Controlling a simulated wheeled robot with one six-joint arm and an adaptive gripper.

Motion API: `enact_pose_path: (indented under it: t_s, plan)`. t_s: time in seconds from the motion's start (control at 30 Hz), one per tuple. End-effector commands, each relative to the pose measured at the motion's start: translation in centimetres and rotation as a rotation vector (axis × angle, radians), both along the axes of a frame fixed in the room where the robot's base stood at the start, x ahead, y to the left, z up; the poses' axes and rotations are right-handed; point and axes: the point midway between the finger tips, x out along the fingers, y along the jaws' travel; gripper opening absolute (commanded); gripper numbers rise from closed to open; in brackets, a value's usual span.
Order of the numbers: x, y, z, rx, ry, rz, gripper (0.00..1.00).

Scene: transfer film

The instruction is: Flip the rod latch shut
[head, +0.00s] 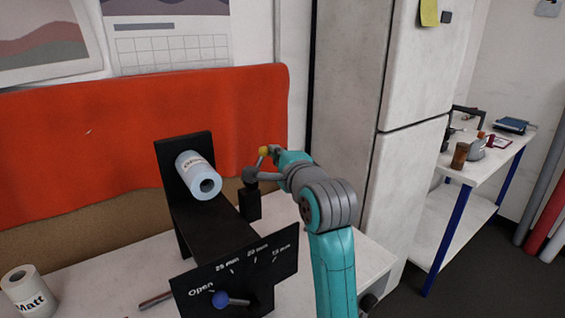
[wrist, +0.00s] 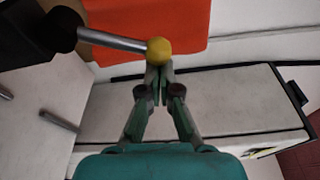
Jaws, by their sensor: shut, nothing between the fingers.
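The rod latch is a short metal rod with a yellow ball (head: 264,151) at its free end. Its other end meets a dark pivot on a black post (head: 250,203) at the right of the black stand (head: 225,232). In the head view the rod tilts up from the pivot. The wrist view shows the metal rod (wrist: 115,41), the yellow ball (wrist: 159,50) and part of the dark pivot (wrist: 48,28). My gripper (wrist: 158,74) is shut and empty, its tips right by the ball; I cannot tell whether they touch. In the head view my gripper (head: 272,151) is beside the ball.
A pale blue roll (head: 199,176) is mounted on the stand. A blue-knobbed lever (head: 222,299) sits near the "Open" mark on the front plate. A "Matt" roll (head: 28,291) stands at lower left. A tall white cabinet (head: 350,90) rises behind my arm on the right.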

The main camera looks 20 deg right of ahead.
Motion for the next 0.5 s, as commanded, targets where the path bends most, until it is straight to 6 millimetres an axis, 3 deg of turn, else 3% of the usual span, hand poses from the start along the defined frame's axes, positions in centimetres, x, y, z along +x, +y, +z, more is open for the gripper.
enact_pose_path:
  t_s: [0.5]
  plan:
    - [-0.6, 3.8, 1.9, -0.467, -0.152, 0.002, 0.0]
